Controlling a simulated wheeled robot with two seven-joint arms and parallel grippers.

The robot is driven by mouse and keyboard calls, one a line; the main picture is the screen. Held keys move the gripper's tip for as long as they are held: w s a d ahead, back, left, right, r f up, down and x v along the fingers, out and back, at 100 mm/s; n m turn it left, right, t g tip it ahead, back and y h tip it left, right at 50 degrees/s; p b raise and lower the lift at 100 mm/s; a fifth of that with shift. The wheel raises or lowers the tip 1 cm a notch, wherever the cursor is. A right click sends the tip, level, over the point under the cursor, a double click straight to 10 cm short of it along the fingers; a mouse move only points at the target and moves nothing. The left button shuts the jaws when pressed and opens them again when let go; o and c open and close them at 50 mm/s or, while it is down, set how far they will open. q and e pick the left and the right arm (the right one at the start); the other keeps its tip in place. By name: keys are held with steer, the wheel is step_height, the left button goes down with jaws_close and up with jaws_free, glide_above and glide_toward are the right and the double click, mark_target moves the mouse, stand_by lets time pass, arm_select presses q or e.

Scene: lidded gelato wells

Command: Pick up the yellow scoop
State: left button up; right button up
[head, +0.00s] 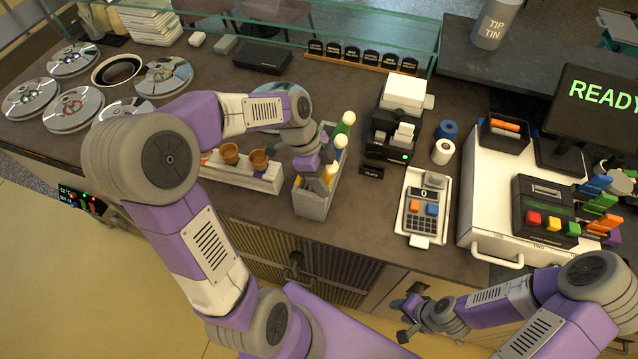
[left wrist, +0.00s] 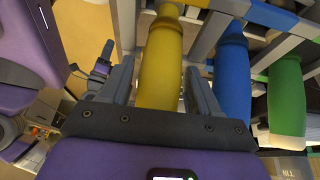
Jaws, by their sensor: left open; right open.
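The yellow scoop (left wrist: 161,68) shows its thick handle in the left wrist view, running between the two fingers of my left gripper (left wrist: 160,92). The fingers are apart, one on each side of the handle; I cannot tell whether either touches it. In the head view my left gripper (head: 316,176) is over the front of the grey scoop holder (head: 312,206) and hides most of the yellow scoop. My right gripper (head: 405,322) is open and empty, in front of the counter at the lower right.
A blue scoop handle (left wrist: 232,75) and a green one (left wrist: 286,95) stand right of the yellow one in the left wrist view. A cone rack (head: 262,182) is left of the holder. A black printer (head: 390,135) and card terminal (head: 423,208) stand to its right.

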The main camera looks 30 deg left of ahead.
arm_select(q)
steer(key=shift+c, duration=0.4)
jaws_close()
